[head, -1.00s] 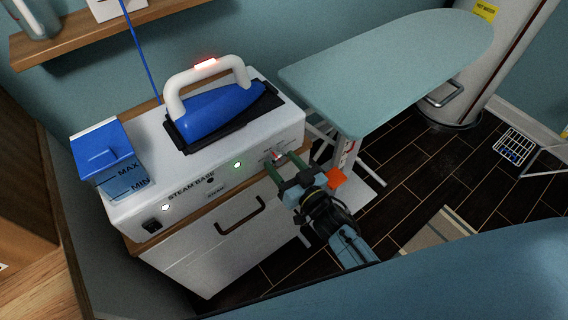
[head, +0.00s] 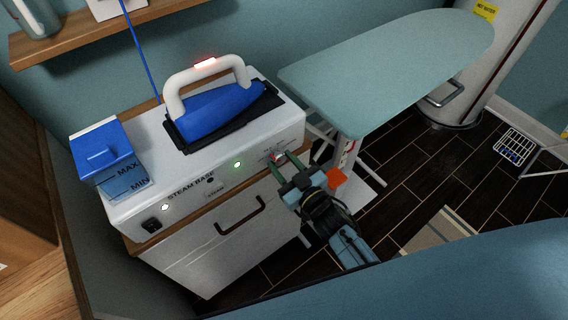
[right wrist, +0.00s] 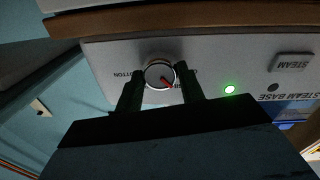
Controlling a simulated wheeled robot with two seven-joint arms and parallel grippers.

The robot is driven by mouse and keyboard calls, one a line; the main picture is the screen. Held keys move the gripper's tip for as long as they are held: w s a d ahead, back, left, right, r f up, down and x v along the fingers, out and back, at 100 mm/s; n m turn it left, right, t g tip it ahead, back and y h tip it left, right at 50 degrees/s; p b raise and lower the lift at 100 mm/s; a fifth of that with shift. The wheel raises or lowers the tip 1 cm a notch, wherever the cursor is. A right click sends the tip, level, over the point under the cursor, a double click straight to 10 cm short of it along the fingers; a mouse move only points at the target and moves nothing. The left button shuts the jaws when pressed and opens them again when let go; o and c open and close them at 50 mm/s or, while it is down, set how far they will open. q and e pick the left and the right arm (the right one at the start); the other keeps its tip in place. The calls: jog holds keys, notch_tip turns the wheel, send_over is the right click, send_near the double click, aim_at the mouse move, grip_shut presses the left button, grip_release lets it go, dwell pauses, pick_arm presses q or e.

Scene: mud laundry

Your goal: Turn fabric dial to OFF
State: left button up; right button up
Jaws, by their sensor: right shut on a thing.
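The fabric dial (right wrist: 159,75) is a round knob with a silver rim and a red pointer on the front of the white steam base (head: 137,205). In the right wrist view, which shows the panel upside down, the pointer slants toward the lower right, and the printed labels around it are partly hidden. My right gripper (head: 279,160) is at the dial with one finger on each side; it also shows in the right wrist view (right wrist: 159,88). It is shut on the dial. My left gripper is not in view.
A blue iron (head: 222,108) rests on top of the base, with a blue-lidded water tank (head: 103,150) at its left. A green light (head: 238,164) glows left of the dial. An ironing board (head: 390,70) stands close at the right.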

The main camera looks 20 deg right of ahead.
jog(key=n, duration=0.6)
jog(key=shift+b, duration=0.4)
jog(key=shift+n, duration=0.4)
jog(key=o, duration=1)
jog(key=shift+c, duration=0.2)
jog(key=v, duration=1.3)
jog(key=shift+s+d, duration=0.15)
jog(key=shift+f, duration=0.1)
